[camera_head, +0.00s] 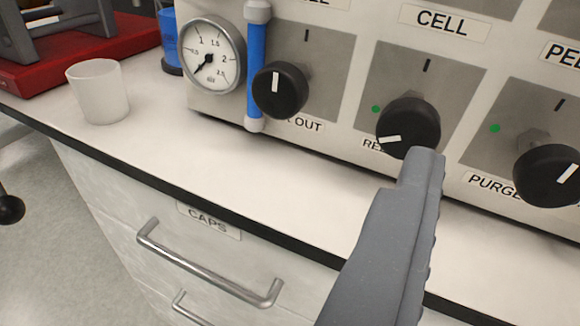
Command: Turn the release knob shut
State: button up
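The release knob (405,122) is a round black knob on a grey plate of the white panel. Its label below begins "RE" and the rest is hidden. Its white pointer mark points left and slightly down. A black tick is above the knob and a green dot is at its upper left. My gripper (422,165) is a grey form rising from the bottom; its tip overlaps the knob's lower right edge. I cannot tell whether it touches the knob. Only one finger shape shows, so its opening cannot be judged.
The "OUT" knob (280,90) is to the left, beside a blue tube (256,65) and a gauge (213,55). The purge knob (549,176) is close on the right. A white cup (98,91) stands on the counter. A drawer handle (208,266) protrudes below the counter edge.

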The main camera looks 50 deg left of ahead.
jog(key=y, duration=0.2)
send_near(403, 136)
jog(key=shift+g, duration=0.3)
jog(key=x, duration=0.5)
jog(key=b+x, duration=0.1)
jog(key=x, duration=0.5)
jog(key=shift+d+r, duration=0.15)
jog(key=shift+r, duration=0.05)
jog(key=c, duration=1)
jog(key=shift+o, duration=0.2)
